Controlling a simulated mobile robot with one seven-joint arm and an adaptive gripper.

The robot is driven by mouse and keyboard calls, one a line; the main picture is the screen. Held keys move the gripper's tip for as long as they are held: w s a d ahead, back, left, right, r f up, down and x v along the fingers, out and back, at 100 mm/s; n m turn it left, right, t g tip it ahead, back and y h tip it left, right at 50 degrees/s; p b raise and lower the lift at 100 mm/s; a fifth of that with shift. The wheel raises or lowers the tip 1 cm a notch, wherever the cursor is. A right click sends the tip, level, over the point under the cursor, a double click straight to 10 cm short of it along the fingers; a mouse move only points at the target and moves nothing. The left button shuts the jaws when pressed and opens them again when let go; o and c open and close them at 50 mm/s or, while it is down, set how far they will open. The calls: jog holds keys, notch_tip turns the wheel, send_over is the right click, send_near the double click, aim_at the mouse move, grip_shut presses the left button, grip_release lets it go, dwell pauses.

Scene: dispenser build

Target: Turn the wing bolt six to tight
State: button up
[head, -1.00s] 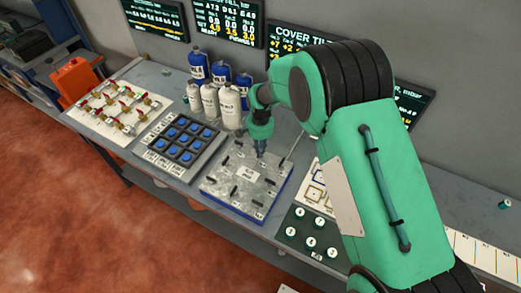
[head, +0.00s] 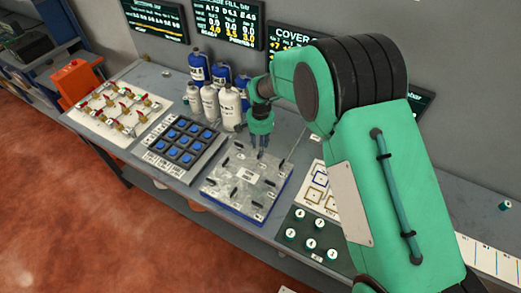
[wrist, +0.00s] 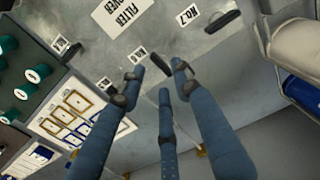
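The filter cover (head: 243,187) is a grey metal plate on a blue base, with black wing bolts and small number labels around it. The NO.7 label shows in the wrist view, with its wing bolt (wrist: 222,21) beside it. My gripper (head: 262,156) is over the plate's far right edge. In the wrist view its blue fingers (wrist: 158,68) point at the plate, tips apart. A dark piece (wrist: 163,69) stands between the tips; whether it is wing bolt six or part of the middle finger I cannot tell. A label by the left finger seems to read NO.6.
White and blue bottles (head: 229,106) stand behind the plate, near my gripper. A blue-button panel (head: 182,140) is to the left. A panel of green knobs (head: 309,241) is to the right. Wall screens (head: 228,22) hang behind; my arm partly covers some.

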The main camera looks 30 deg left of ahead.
notch_tip(320, 180, up, 8)
jog(key=shift+r, duration=0.25)
dwell(0.6)
jog(key=s+d+r+t+b, duration=0.1)
jog(key=d+r+b, duration=0.1)
jog(key=d+r, duration=0.65)
jog(key=s+d+r+t+y+b, duration=0.1)
jog(key=d+r, duration=0.5)
jog(key=d, duration=0.6)
jog(key=d+r+b, duration=0.2)
jog(key=d+r, duration=0.5)
jog(key=d, duration=0.4)
jog(key=s+d+r+t+b, duration=0.2)
jog(key=s+d+r, duration=0.1)
jog(key=s+d, duration=1)
jog(key=s+d+f+m+t+h+b, duration=0.1)
jog(key=s+d+f+b, duration=0.1)
jog(key=s+d, duration=0.8)
jog(key=shift+s+f+t, duration=0.3)
jog(key=shift+s+f, duration=0.1)
jog(key=shift+f, duration=0.35)
